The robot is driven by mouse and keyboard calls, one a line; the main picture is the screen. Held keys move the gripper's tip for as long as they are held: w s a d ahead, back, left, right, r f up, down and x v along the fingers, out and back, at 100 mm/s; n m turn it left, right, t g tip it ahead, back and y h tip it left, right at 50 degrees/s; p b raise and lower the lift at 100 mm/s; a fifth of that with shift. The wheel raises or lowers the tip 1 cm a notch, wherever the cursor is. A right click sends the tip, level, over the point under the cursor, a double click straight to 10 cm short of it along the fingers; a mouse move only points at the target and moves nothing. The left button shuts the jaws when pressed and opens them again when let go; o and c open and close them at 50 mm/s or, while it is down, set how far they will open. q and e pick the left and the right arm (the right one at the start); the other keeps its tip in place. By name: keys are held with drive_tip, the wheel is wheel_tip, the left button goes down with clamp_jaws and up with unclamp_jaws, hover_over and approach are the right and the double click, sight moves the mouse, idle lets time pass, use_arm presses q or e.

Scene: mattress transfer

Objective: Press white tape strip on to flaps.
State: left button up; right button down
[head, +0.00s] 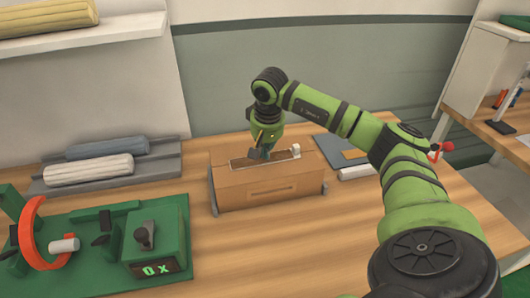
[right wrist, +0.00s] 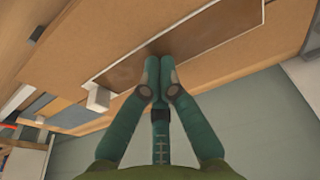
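A closed cardboard box (head: 268,190) stands on the wooden table, and its top also fills much of the right wrist view (right wrist: 130,20). A long brown strip with a thin white border (head: 241,162) lies along the top; it also shows in the right wrist view (right wrist: 215,30). A small white block (head: 295,151) sits at the strip's right end. My right gripper (head: 261,154) points down at the strip's middle. In the right wrist view its two fingers (right wrist: 159,65) are together, with nothing seen between them. Whether the tips touch the strip is unclear. My left gripper is out of view.
A green fixture with an orange ring (head: 32,232) and a display box (head: 157,250) stands at the front left. Rolls lie on a grey tray (head: 160,165) behind it. A grey-blue panel (head: 335,148) and a white roll (head: 357,172) lie right of the box. Front table is clear.

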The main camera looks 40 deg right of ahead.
drive_tip(key=shift+r+p, duration=2.3)
drive_tip(key=shift+r, duration=0.9)
drive_tip(key=shift+r, duration=0.1)
